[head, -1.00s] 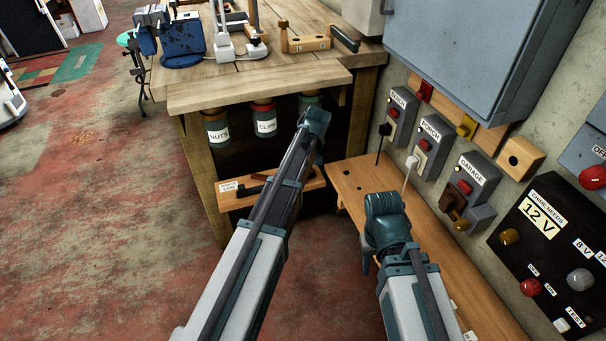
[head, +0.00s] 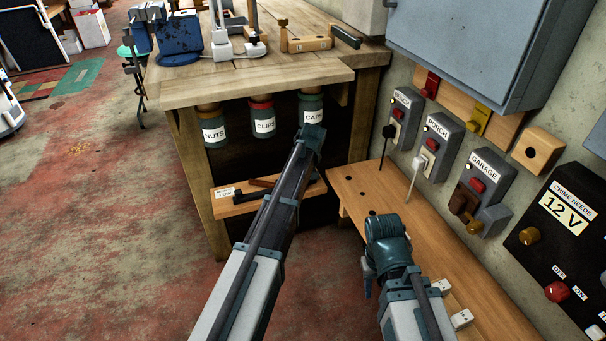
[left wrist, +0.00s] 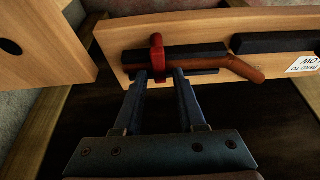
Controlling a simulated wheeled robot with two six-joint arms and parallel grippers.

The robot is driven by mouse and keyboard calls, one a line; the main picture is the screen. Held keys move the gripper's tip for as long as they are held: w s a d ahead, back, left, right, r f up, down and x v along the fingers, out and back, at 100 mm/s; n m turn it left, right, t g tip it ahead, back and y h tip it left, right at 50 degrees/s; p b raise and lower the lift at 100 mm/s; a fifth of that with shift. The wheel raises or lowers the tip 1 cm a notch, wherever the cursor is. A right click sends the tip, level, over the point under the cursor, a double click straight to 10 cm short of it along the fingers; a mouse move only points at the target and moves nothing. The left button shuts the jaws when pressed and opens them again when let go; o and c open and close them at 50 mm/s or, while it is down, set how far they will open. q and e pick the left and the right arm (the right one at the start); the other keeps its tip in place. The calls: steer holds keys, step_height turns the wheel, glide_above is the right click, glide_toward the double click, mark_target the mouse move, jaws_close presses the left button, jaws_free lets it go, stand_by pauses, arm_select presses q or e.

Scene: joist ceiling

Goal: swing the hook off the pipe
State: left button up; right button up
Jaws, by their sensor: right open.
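In the left wrist view a red hook-like piece (left wrist: 157,58) lies across a dark pipe (left wrist: 195,56) on a wooden board (left wrist: 120,32). A brown bar (left wrist: 240,68) runs from beside it to the right. My left gripper (left wrist: 161,76) is open, its fingertips either side of the red piece's lower end with gaps showing; I cannot tell if they touch it. In the head view the board (head: 232,207) sits low under the bench, partly behind my left arm; my left fingers are hidden there.
A wooden shelf (head: 350,185) with holes runs along the wall, under switch boxes labelled PORCH (head: 436,140) and GARAGE (head: 482,175). Jars labelled NUTS (head: 214,128), CLIPS (head: 262,120) and CAPS (head: 311,108) hang under the bench top (head: 255,82). Open floor lies left.

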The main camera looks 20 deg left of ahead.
arm_select(q)
jaws_close()
steer(key=m, duration=0.1)
steer(key=m+h, duration=0.1)
steer(key=m, duration=0.2)
steer(key=shift+w+d+t, duration=0.1)
steer(key=shift+d+t, duration=0.2)
steer(key=m+h, duration=0.2)
steer(key=m, duration=0.1)
steer(key=shift+w+d+m, duration=0.1)
steer(key=shift+d+m, duration=0.2)
steer(key=m, duration=0.2)
steer(key=m+h, duration=0.1)
steer(key=m, duration=0.1)
steer(key=shift+d+h, duration=0.3)
steer(key=shift+d, duration=0.05)
steer(key=shift+s+d+m+g+h, duration=0.15)
steer(key=shift+m+g+h, duration=0.1)
steer(key=shift+m, duration=0.55)
steer(key=shift+s+d+m+g+h, duration=0.15)
steer(key=shift+m+g, duration=0.1)
steer(key=shift+m, duration=0.55)
